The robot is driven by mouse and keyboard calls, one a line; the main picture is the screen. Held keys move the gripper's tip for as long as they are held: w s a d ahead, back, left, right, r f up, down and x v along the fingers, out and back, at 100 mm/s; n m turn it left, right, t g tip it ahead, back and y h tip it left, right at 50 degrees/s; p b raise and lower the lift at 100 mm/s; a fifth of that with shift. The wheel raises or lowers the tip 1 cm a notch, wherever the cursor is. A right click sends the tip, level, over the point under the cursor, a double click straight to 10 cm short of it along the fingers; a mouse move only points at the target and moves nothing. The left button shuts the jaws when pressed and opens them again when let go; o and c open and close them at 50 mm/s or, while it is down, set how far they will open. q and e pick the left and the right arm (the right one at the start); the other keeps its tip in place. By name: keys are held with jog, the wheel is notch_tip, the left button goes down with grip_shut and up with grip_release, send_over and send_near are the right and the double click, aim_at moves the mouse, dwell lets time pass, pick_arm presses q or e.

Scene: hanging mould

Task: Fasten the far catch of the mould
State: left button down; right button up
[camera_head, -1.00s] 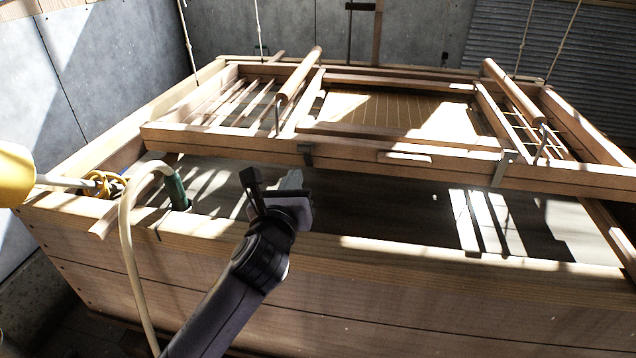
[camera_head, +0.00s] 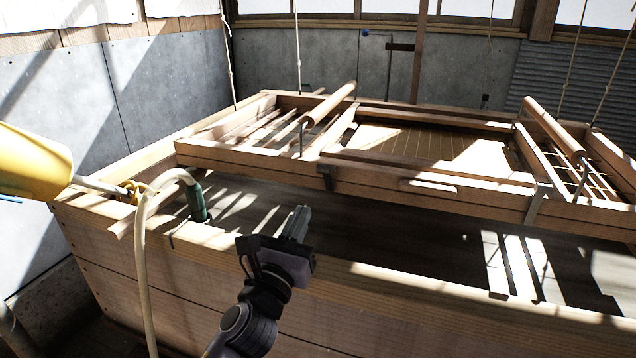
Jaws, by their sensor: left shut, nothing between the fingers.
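The mould (camera_head: 420,180) is a wooden frame with a mesh, hung on cords above a wooden vat. Two metal catches show on its near rail, a left one (camera_head: 325,172) and a right one (camera_head: 538,204). I cannot tell from this view whether either is fastened. Any catch on the back rail is too small or hidden to make out. My left gripper (camera_head: 300,222) is shut and empty, in front of and below the near rail, left of the left catch. It touches nothing that I can see. My right gripper is not in view.
The wooden vat (camera_head: 400,285) has a raised near edge. A pale hose (camera_head: 146,260) with a green end (camera_head: 197,204) hangs over its left end, near a yellow vessel (camera_head: 32,165). Two round wooden handles (camera_head: 330,104) (camera_head: 552,128) cross the mould. Cords rise above it.

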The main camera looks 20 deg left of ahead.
aim_at(323, 166)
pick_arm(q)
jog(key=x, duration=0.9)
jog(key=shift+w, duration=0.2)
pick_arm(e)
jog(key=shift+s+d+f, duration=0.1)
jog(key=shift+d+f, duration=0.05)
pick_arm(q)
jog(key=r+p, duration=0.1)
jog(key=p, duration=0.1)
jog(key=shift+w+g+p, duration=0.15)
jog(key=shift+g+p, duration=0.15)
jog(key=shift+p, duration=0.05)
jog(key=w+r+p, duration=0.1)
jog(key=p, duration=0.1)
jog(key=w+r+p, duration=0.1)
jog(key=w+p, duration=0.1)
jog(key=p, duration=0.1)
jog(key=shift+w+d+r+g, duration=0.1)
jog(key=shift+w+r+g, duration=0.05)
jog(key=shift+g, duration=0.25)
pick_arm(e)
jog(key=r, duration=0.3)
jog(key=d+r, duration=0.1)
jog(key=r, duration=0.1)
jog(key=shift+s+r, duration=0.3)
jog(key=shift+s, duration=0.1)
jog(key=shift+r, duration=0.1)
